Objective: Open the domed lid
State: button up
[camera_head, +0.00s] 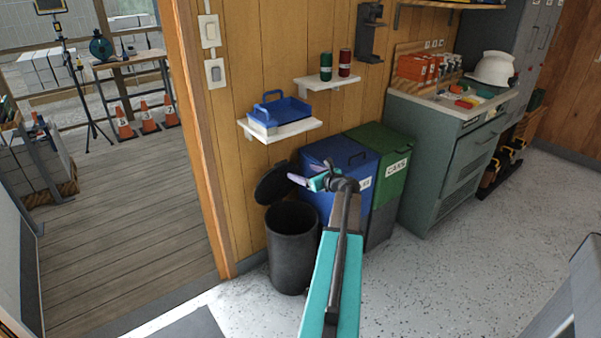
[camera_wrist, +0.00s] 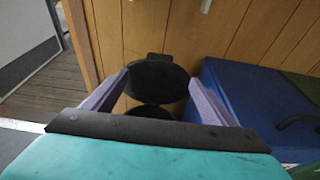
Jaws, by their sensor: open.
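The black round bin (camera_head: 292,255) stands on the floor against the wooden wall, left of the blue bin. Its domed lid (camera_head: 272,184) is raised and tilted back toward the wall, with the dark mouth of the bin open below. In the wrist view the lid (camera_wrist: 157,76) shows as a dark oval between my fingers, beyond their tips. My gripper (camera_head: 298,179) is open and empty, just right of the lid in the head view. I cannot tell whether a finger touches the lid. My gripper's body hides part of the bin's mouth in the wrist view.
A blue bin (camera_head: 340,160) and a green bin (camera_head: 380,150) stand close on the right. A shelf (camera_head: 287,131) with a blue tray (camera_head: 272,113) juts from the wall above. A door frame (camera_head: 203,150) is on the left. Open floor lies in front.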

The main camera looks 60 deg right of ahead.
jog(key=shift+s+a+r, duration=0.1)
jog(key=shift+s, duration=0.15)
